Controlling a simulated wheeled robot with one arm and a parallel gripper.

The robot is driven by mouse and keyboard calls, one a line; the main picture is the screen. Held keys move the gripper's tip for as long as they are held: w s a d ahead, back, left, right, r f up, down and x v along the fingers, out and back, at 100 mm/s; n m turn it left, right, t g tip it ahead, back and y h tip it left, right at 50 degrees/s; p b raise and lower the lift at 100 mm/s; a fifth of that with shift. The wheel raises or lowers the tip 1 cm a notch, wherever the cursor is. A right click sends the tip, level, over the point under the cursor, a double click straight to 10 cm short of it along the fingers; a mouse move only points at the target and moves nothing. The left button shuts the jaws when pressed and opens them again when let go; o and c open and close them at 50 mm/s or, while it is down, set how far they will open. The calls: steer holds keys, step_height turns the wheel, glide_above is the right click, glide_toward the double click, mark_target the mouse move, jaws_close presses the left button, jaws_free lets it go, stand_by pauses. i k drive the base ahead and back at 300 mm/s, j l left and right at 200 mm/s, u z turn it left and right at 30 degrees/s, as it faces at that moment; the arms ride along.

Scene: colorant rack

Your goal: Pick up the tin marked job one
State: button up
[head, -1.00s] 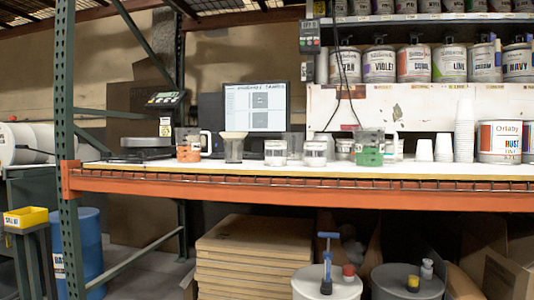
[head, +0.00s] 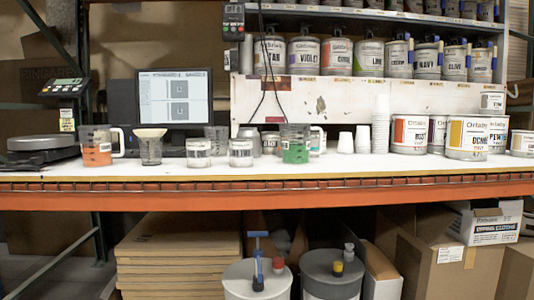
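I cannot make out "job one" on any tin. Two small jars with unreadable labels, the left jar (head: 198,153) and the right jar (head: 240,153), stand near the front of the bench. On the bench at the right are a red-labelled tin (head: 410,135), an orange-labelled tin (head: 476,138) that seems to read Ochre, and a tin reading Pewter (head: 522,143). On the shelf stand tins including Tan (head: 269,57), Violet (head: 304,57), Lime (head: 368,59) and Navy (head: 427,61). My gripper is not in view.
A measuring jug with orange contents (head: 97,150), a jug with green contents (head: 295,148), a scale (head: 42,145), a monitor (head: 175,97) and stacked white cups (head: 381,125) stand on the white bench (head: 340,168). An orange beam (head: 300,195) edges it; drums and boxes sit below.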

mark_target(198, 150)
steer(key=j+z, duration=0.35)
steer(key=j, duration=0.15)
steer(key=j+z, duration=0.3)
steer(key=j, duration=0.15)
steer(key=k+j+z, duration=0.1)
steer(key=j+z, duration=0.25)
steer(key=k+j+z, duration=0.3)
steer(key=j, duration=0.25)
steer(key=i+j, duration=0.05)
steer(key=i, duration=0.05)
